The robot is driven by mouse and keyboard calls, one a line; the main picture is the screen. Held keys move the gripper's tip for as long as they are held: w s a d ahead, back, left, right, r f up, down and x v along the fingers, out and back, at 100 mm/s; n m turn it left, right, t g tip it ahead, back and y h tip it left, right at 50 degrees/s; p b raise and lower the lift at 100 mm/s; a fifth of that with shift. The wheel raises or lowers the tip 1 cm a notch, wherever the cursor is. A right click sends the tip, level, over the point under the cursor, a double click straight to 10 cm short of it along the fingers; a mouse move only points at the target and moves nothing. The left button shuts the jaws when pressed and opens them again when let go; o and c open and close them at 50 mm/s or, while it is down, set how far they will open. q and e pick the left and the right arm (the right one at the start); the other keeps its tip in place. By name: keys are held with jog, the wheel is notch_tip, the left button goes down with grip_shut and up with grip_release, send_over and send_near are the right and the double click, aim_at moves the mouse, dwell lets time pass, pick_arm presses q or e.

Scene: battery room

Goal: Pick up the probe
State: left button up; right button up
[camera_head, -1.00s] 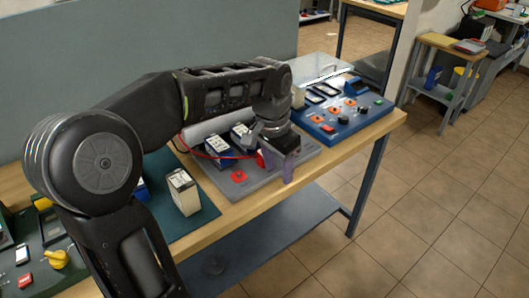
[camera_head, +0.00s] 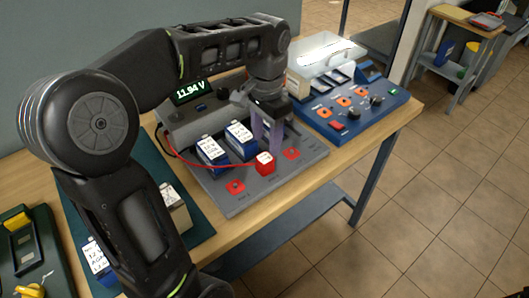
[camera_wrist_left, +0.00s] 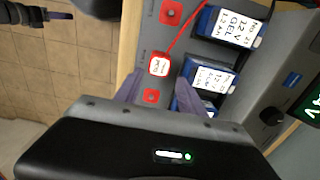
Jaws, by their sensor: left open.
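The probe (camera_head: 265,164) is a small red block with a white labelled top, and a red cable runs from it. It stands on the grey test board (camera_head: 219,188). In the left wrist view the probe (camera_wrist_left: 159,66) lies just beyond my fingertips, centred between them. My left gripper (camera_head: 267,146) is open and empty, its purple fingers pointing down above and just behind the probe. The same gripper (camera_wrist_left: 160,84) shows in the wrist view. Part of my right gripper (camera_wrist_left: 58,15) shows over the floor at that view's upper left; its opening is unclear.
Blue-and-white batteries (camera_head: 211,152) stand on the board behind the probe. A meter (camera_head: 190,92) reads 11.94 V. A blue control panel (camera_head: 352,108) stands to the right. Red pads (camera_head: 291,153) lie near the probe. The bench's front edge (camera_head: 262,218) is close.

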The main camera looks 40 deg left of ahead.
aim_at(265, 158)
pick_arm(q)
jog(key=shift+s+d+r, duration=0.1)
jog(key=shift+s+d, duration=0.05)
jog(key=shift+s, duration=0.05)
jog(key=shift+f, duration=1.4)
jog(key=shift+s+f+p, duration=0.1)
jog(key=shift+f+p, duration=0.2)
jog(key=shift+f, duration=2.3)
jog(key=shift+c, duration=0.6)
grip_shut()
